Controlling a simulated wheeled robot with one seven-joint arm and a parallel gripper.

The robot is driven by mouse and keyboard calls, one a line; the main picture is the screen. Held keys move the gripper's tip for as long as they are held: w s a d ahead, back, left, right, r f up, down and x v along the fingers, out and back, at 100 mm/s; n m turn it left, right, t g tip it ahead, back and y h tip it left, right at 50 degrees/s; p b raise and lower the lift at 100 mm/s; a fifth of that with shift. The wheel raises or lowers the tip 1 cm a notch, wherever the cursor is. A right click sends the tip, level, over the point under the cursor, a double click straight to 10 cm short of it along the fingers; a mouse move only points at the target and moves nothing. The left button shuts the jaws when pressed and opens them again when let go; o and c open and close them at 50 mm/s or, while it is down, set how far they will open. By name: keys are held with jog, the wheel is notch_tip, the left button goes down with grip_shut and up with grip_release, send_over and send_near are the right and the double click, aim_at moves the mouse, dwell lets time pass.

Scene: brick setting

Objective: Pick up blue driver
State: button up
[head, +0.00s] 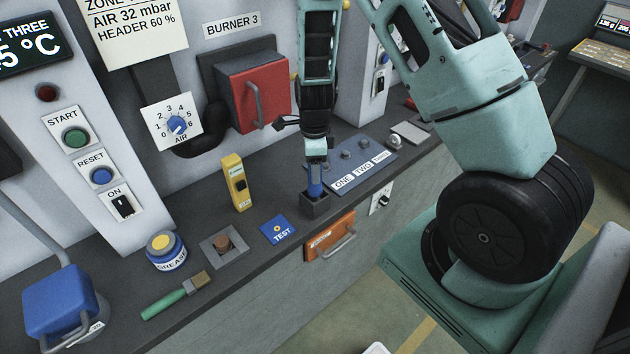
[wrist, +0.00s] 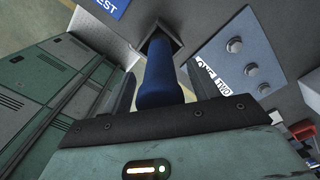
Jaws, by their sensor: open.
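The blue driver (head: 315,188) stands upright in a small dark square holder (head: 314,207) on the bench, with only its blue handle showing. In the wrist view the blue handle (wrist: 158,72) rises from the square opening of the holder (wrist: 176,42) and lies between my two fingers. My gripper (head: 316,168) is right above the holder, pointing down. In the wrist view my gripper (wrist: 154,88) is open, with one dark finger on each side of the handle. Whether a finger touches the handle cannot be told. The driver's lower part is hidden in the holder.
Right of the holder is a blue-grey plate (head: 350,178) with knobs and labels. Left are a blue TEST card (head: 277,229), a yellow device (head: 237,183), a grease tin (head: 166,251) and a brush (head: 175,296). An orange drawer (head: 330,237) with a handle is below the bench edge.

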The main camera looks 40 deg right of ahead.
jog(key=c, duration=1.2)
jog(key=shift+c, duration=0.3)
jog(key=shift+r, duration=0.1)
